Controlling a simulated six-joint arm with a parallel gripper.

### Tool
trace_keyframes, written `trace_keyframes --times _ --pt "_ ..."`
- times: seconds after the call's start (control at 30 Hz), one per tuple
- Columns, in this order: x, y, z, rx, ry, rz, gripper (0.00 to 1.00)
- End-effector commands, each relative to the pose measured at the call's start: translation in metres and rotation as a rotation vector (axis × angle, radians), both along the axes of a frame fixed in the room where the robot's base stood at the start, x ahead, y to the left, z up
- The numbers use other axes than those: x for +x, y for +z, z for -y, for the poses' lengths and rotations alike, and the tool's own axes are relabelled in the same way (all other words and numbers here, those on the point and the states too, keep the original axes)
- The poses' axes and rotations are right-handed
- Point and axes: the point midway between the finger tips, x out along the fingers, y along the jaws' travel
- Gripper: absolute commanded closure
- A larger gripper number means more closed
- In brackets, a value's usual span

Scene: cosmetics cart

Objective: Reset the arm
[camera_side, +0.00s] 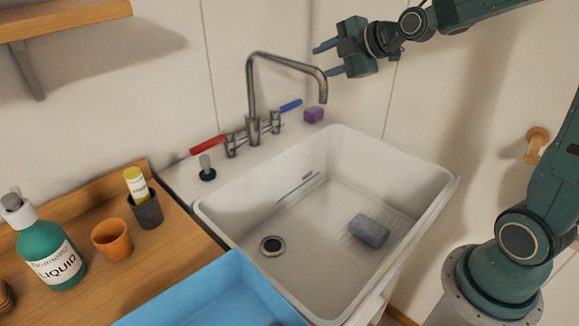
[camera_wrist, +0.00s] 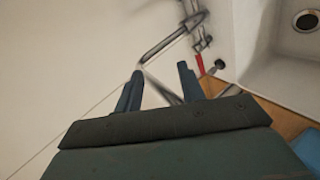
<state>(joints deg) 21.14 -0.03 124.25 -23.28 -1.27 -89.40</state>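My gripper (camera_side: 328,58) is at the top of the side view, in the air near the wall, above and to the right of the faucet. Its two blue-grey fingers are apart with nothing between them. In the wrist view the open fingers (camera_wrist: 160,92) point toward the wall and the faucet (camera_wrist: 170,42). My arm reaches in from the right side of the side view.
The faucet (camera_side: 254,95) rises behind a white sink (camera_side: 215,208). A grey-blue block (camera_side: 369,230) lies in the basin, and a purple block (camera_side: 314,114) sits on the back ledge. A green bottle (camera_side: 50,250), orange cup (camera_side: 111,239) and blue tray (camera_side: 215,295) are at left.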

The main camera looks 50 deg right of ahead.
Motion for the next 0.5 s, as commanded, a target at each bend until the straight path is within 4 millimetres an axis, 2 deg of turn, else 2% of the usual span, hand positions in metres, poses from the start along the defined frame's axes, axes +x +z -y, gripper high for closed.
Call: trace_keyframes --times 0.03,0.23,0.33,0.5 --pt "-0.008 0.011 -0.004 0.01 -0.019 -0.004 0.61" --pt "-0.041 0.035 -0.013 0.084 -0.121 -0.049 0.61" --pt "-0.062 0.036 -0.022 0.16 -0.182 -0.094 0.61" --pt "-0.1 0.027 -0.038 0.309 -0.298 -0.191 0.61"
